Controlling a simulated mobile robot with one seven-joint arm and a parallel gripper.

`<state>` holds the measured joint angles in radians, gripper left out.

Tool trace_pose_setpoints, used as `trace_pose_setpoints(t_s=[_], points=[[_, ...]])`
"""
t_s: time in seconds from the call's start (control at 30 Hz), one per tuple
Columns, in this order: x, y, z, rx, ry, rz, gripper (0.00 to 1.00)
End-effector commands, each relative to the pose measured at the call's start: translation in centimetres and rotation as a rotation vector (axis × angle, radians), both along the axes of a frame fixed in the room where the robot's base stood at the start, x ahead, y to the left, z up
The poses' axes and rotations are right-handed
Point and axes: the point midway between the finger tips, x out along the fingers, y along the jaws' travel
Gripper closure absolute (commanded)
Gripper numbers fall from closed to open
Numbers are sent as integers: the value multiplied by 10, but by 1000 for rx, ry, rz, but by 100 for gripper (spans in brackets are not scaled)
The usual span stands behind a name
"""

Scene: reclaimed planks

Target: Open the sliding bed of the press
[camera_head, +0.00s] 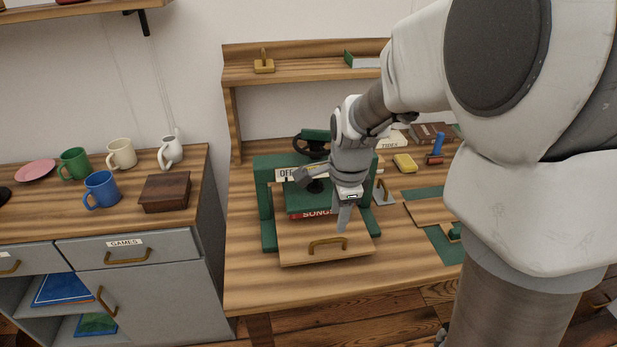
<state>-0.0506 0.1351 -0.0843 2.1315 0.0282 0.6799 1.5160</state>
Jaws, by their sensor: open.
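The press (266,197) is a green frame with a dark handwheel on top, standing on the wooden workbench. Its sliding bed (292,258) is a light wooden board at the base, with a brass handle (328,244) near its front edge. The bed sticks out in front of the green frame. A red book marked "SONGS" (312,214) lies under the green platen. My gripper (342,222) is open and points down above the bed, behind and a little right of the handle. It looks apart from the handle.
A grey cabinet (160,283) at left carries mugs, a jug, a pink plate and a wooden box (165,192). Right of the press lie a yellow block (405,163), a blue-handled stamp (437,149) and green boards. The bench front is clear.

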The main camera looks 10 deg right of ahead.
Motion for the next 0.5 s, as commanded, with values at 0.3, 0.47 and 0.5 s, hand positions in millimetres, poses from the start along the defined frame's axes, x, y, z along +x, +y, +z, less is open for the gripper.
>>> trace_pose_setpoints(t_s=[0.3,0.47,0.5], points=[[12,0,-64,0,2,0,55],[16,0,-79,0,1,0,55],[16,0,-81,0,1,0,55]])
